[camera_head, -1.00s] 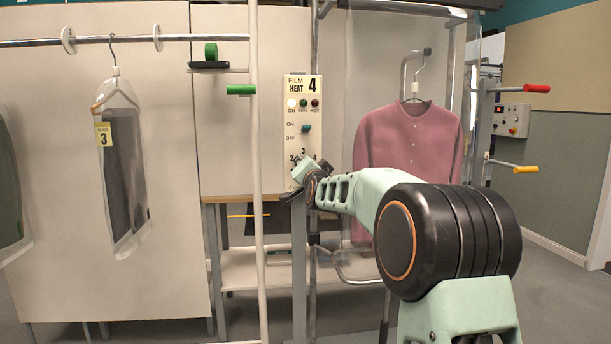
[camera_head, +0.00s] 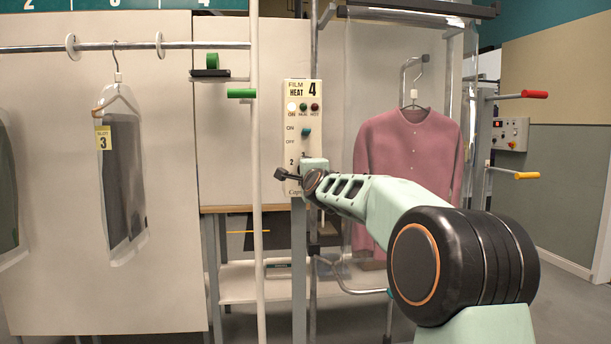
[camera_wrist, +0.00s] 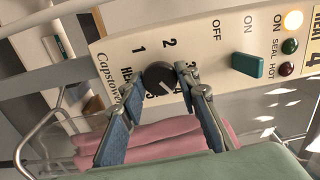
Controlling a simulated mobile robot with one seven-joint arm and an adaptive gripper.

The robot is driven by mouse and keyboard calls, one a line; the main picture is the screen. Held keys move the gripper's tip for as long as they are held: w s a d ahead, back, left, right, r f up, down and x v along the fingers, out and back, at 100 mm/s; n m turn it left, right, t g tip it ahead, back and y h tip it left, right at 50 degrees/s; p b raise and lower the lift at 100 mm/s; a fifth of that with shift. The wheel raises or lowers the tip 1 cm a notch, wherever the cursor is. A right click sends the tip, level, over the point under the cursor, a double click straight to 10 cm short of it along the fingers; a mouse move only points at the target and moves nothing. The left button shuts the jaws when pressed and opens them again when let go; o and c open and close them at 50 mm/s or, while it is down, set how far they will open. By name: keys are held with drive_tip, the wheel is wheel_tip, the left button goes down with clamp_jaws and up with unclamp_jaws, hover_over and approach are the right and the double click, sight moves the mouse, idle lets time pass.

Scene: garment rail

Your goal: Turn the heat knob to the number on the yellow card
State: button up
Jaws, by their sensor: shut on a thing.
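The heat knob (camera_wrist: 158,78) is round and black with a short white mark. It sits low on the cream control panel (camera_head: 305,111), among the numbers 1, 2, 3 and 4. Its white mark points down-right in the wrist view, toward the side of the 4; the exact setting is hard to read. My gripper (camera_wrist: 160,84) is shut on the knob, one finger on each side. In the head view my gripper (camera_head: 305,180) hides the knob and part of the dial.
A teal switch (camera_head: 306,132) sits above the dial by the ON and OFF marks, with lamps over it. A white post (camera_head: 256,200) stands left of the panel. A pink cardigan (camera_head: 408,150) hangs to the right, a bagged garment (camera_head: 123,175) to the left.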

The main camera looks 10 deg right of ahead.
drive_tip(key=shift+m, duration=0.3)
drive_tip(key=o, duration=1.2)
drive_tip(key=shift+c, duration=0.2)
drive_tip(key=s, duration=1.2)
